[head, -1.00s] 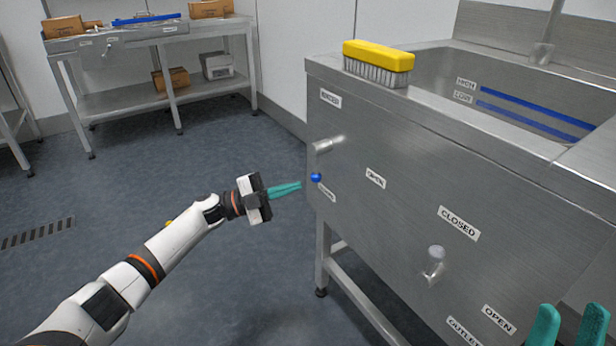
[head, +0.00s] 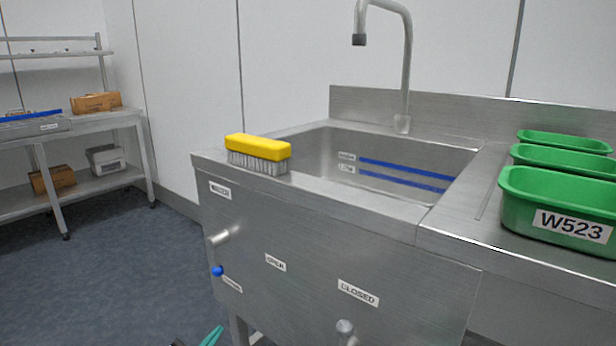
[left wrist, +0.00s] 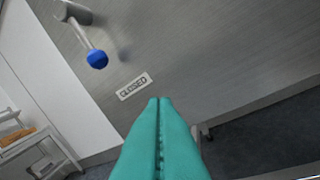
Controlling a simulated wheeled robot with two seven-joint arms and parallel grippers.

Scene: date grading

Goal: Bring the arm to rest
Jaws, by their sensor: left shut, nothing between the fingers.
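My left gripper (head: 212,337) shows only as teal fingertips at the bottom edge of the head view, in front of the sink's lower left. In the left wrist view its teal fingers (left wrist: 160,135) lie together, shut and empty. They point toward the steel front panel near a "CLOSED" label (left wrist: 134,87). A lever with a blue knob (left wrist: 97,59) is apart from the fingers, up and to the left. The same blue knob (head: 217,271) shows in the head view. The rest of my left arm is out of the head view. My right gripper is not in view.
The steel sink (head: 310,210) fills the middle, with a yellow brush (head: 257,147) on its rim and a tap (head: 407,60) behind. Green bins (head: 520,210) stand at right. A steel table (head: 95,122) stands at left. The floor (head: 110,270) between is clear.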

